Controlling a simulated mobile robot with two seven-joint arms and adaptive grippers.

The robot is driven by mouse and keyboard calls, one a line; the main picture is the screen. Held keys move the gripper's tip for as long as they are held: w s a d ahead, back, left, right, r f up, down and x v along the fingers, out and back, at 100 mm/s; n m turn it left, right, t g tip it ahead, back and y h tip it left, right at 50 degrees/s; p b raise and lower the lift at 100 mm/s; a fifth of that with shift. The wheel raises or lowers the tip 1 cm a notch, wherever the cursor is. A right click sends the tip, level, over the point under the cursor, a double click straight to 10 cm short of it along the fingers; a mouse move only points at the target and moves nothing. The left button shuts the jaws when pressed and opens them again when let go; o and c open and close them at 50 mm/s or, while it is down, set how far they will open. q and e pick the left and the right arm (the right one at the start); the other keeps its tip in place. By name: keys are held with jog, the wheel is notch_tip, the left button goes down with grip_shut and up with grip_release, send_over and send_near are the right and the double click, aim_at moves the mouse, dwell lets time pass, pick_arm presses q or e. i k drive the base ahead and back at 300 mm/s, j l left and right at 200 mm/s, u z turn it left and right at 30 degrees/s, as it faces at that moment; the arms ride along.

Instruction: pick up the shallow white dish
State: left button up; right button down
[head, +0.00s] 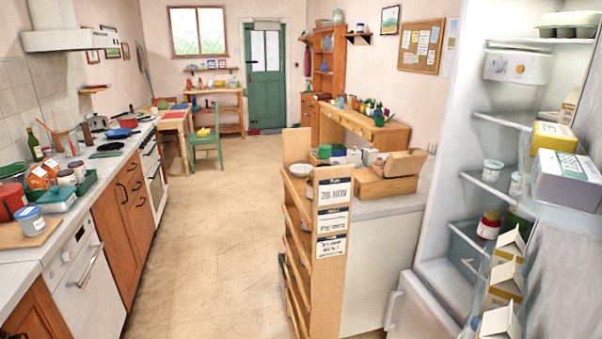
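A small white dish (299,171) sits on the wooden top of the shelf unit (329,250) in the middle of the head view, behind its upright end panel. It looks round and upright, but it is small and I cannot tell how deep it is. A wooden box (386,187) stands to its right, and small jars and packs stand behind it. Neither of my grippers is in view.
An open fridge (497,120) fills the right side, with cartons in its door. A kitchen counter (18,255) with jars, boxes and a hob runs along the left. The floor (205,240) between is clear back to the green chair (207,146) and green door (264,80).

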aim_at(298, 171)
jog(key=i+j, duration=0.25)
jog(key=i, duration=0.25)
jog(key=i+j+z, duration=0.25)
jog(key=z, duration=0.15)
jog(key=i+j+z, duration=0.4)
